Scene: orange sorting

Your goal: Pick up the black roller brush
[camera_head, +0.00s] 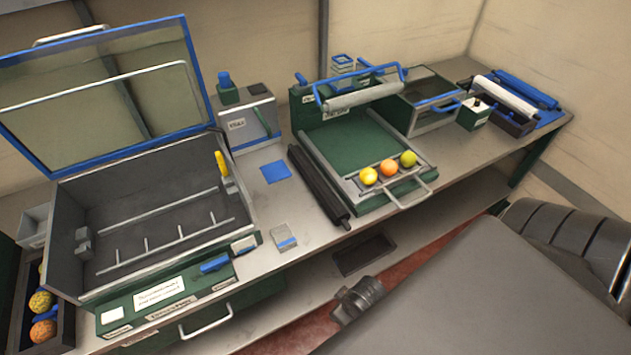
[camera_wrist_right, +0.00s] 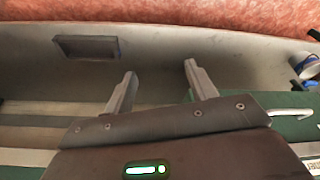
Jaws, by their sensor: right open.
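The black roller brush (camera_head: 318,188) lies on the bench in the head view, a long dark cylinder slanting toward the front edge, along the left side of the green tray box. Nothing holds it. I cannot make it out in the right wrist view. My right gripper (camera_wrist_right: 159,78) is open, with its two grey fingers apart and nothing between them. In the head view, I cannot tell which part of my arm shows at the lower middle, so the gap between gripper and brush is unclear. My left gripper is not in view.
The green tray box (camera_head: 372,150) holds several round fruits near its front handle. An open grey case (camera_head: 130,215) with a blue-rimmed lid stands left. A small grey block (camera_head: 283,237) and a blue square (camera_head: 276,171) lie left of the brush. A dark recess (camera_head: 364,255) is in front.

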